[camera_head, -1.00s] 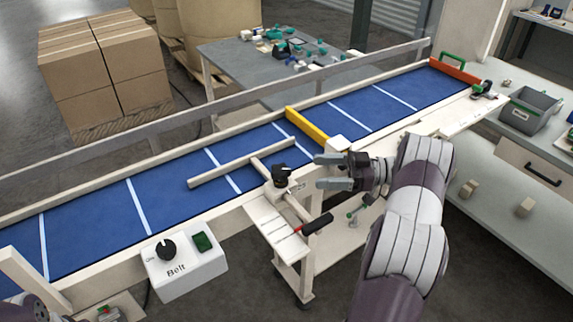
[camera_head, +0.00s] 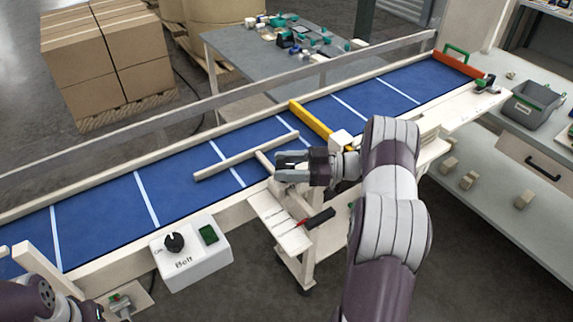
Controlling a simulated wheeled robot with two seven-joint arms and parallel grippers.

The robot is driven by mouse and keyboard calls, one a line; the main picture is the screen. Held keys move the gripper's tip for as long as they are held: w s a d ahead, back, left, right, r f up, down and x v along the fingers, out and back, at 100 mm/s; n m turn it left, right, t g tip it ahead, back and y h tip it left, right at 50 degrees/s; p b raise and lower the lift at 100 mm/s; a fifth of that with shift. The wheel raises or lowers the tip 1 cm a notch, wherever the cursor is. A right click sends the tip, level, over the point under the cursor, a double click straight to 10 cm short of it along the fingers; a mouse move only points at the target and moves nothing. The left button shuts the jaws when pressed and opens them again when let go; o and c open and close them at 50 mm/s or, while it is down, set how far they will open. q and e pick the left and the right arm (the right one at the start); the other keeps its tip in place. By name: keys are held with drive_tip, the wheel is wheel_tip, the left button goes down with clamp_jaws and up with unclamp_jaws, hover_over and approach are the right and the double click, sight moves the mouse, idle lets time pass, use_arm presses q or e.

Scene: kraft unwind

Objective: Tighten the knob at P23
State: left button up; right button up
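The black knob on the cream clamp of the guide bar (camera_head: 235,158) is mostly covered by my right gripper (camera_head: 280,166). The clamp stands at the near edge of the blue belt, above a small cream shelf (camera_head: 278,222). The gripper's grey fingers point left and are at the knob's place. I cannot tell whether they touch or grip the knob. I see no readable P23 label. Of my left arm, only a part shows at the lower left corner; its gripper is out of view.
A white Belt box (camera_head: 190,255) with a black dial and green button sits at the belt's near side. A yellow bar (camera_head: 309,118) crosses the belt beyond the gripper. A grey bin (camera_head: 530,106) stands at right.

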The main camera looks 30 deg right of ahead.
drive_tip(key=shift+r+t+h, duration=0.1)
drive_tip(key=shift+t+h, duration=0.2)
drive_tip(key=shift+t, duration=0.1)
drive_tip(key=shift+m+p, duration=0.35)
drive_tip(key=shift+m, duration=0.05)
drive_tip(key=m+t+h+p, duration=0.1)
drive_tip(key=m+t+h, duration=0.1)
drive_tip(key=t, duration=0.1)
drive_tip(key=shift+r, duration=0.1)
drive_tip(key=shift+m+t+h+p, duration=0.5)
drive_tip(key=shift+m+t+h, duration=1.05)
drive_tip(key=shift+h, duration=0.55)
drive_tip(key=o, duration=0.9)
drive_tip(key=shift+s, duration=0.1)
